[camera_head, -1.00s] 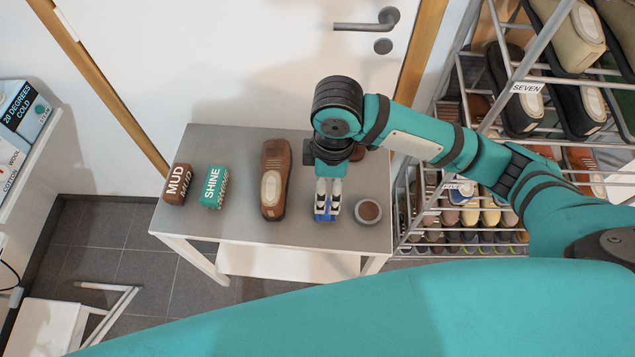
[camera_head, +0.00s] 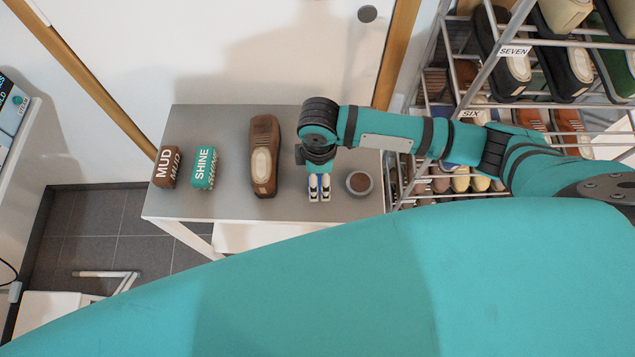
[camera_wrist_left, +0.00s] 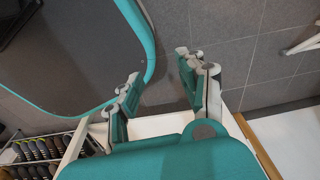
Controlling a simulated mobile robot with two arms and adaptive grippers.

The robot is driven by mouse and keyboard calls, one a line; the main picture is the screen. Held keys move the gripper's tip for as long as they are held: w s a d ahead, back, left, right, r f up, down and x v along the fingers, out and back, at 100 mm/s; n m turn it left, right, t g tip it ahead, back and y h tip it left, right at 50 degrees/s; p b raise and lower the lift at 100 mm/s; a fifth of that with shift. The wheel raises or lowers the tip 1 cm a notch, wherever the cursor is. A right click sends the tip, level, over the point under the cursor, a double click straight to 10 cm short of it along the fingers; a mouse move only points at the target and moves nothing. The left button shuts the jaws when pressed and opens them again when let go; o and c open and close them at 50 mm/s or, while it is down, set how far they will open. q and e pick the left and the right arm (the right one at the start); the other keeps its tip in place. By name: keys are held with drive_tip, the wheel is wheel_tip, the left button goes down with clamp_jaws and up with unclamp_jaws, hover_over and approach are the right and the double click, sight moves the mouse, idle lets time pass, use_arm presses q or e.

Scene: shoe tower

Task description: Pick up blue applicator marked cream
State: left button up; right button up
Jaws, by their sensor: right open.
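A small blue item (camera_head: 319,184), likely the applicator, shows at the fingertips of my right gripper on the grey table (camera_head: 228,125). The gripper mostly hides it, and no "cream" marking can be read. My right gripper (camera_head: 319,195) points down over it with open jaws. I cannot tell whether the fingers touch it. In the left wrist view, my left gripper (camera_wrist_left: 158,82) is open and empty above a grey tiled floor.
A brown shoe (camera_head: 264,155) lies left of my right gripper. Further left are a green SHINE brush (camera_head: 204,167) and a brown MUD brush (camera_head: 166,167). A round tin (camera_head: 359,183) stands close on the right. A metal shoe rack (camera_head: 470,75) rises beyond the table's right side.

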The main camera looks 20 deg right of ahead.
drive_tip(key=f, duration=0.4)
drive_tip(key=shift+w, duration=0.3)
drive_tip(key=shift+f, duration=0.35)
drive_tip(key=c, duration=1.2)
use_arm(q)
drive_tip(key=shift+s+r, duration=0.2)
drive_tip(key=shift+s, duration=0.6)
use_arm(e)
drive_tip(key=shift+c, duration=0.2)
drive_tip(key=shift+r, duration=0.15)
wheel_tip(320, 180, up, 3)
drive_tip(key=shift+a+r, duration=0.1)
drive_tip(key=shift+r, duration=0.1)
use_arm(q)
drive_tip(key=shift+s+f+b, duration=0.2)
drive_tip(key=shift+f+b, duration=0.75)
drive_tip(key=shift+f, duration=0.2)
use_arm(e)
drive_tip(key=s+a+r, duration=0.1)
drive_tip(key=s+a, duration=0.8)
drive_tip(key=s, duration=0.4)
drive_tip(key=shift+s+r, duration=0.15)
